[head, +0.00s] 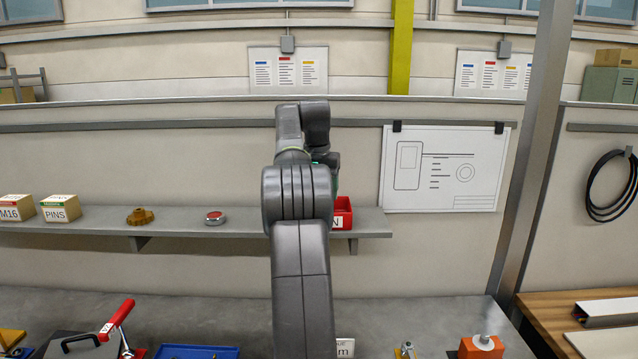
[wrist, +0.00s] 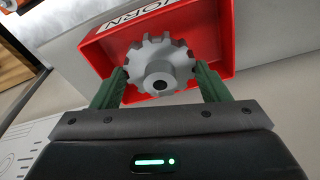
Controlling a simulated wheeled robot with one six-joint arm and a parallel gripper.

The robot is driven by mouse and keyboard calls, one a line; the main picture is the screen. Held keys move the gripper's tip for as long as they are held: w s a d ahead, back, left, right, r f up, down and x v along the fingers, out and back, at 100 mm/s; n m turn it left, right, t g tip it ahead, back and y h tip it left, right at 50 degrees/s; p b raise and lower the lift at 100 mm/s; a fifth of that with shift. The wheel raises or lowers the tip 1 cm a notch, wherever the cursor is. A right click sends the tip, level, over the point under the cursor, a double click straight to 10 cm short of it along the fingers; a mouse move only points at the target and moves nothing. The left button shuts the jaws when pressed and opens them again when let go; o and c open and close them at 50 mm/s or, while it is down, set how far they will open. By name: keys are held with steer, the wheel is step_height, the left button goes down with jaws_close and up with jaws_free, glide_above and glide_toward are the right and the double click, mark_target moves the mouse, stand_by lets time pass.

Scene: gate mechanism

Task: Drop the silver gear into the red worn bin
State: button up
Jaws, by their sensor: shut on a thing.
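The silver gear (wrist: 158,65) is between the two green fingers of my gripper (wrist: 158,84) in the wrist view, and the fingers are shut on it. The red bin (wrist: 221,37), with a white label ending in "ORN", lies just behind the gear in that view. The gear overlaps the bin's opening there; I cannot tell how far above or inside the rim it is. In the head view the red bin (head: 343,212) stands at the right end of the wall shelf, partly hidden by my arm. My gripper and the gear are hidden behind my arm in the head view.
The shelf (head: 180,221) also holds a brown gear (head: 140,216), a round red-topped part (head: 214,218) and a box marked PINS (head: 60,208). Below, the bench carries a red-handled tool (head: 118,318), a blue tray (head: 196,352) and an orange block (head: 481,347).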

steer(key=shift+f, duration=0.45)
steer(key=o, duration=1.3)
steer(key=shift+c, duration=0.2)
steer(key=shift+s+a+r, duration=0.1)
steer(key=shift+s+r, duration=0.1)
steer(key=shift+r, duration=1.05)
steer(key=shift+s+r, duration=0.15)
steer(key=shift+r, duration=1.05)
steer(key=shift+s+a+r, duration=0.1)
steer(key=shift+s+r, duration=0.1)
steer(key=shift+r, duration=1.05)
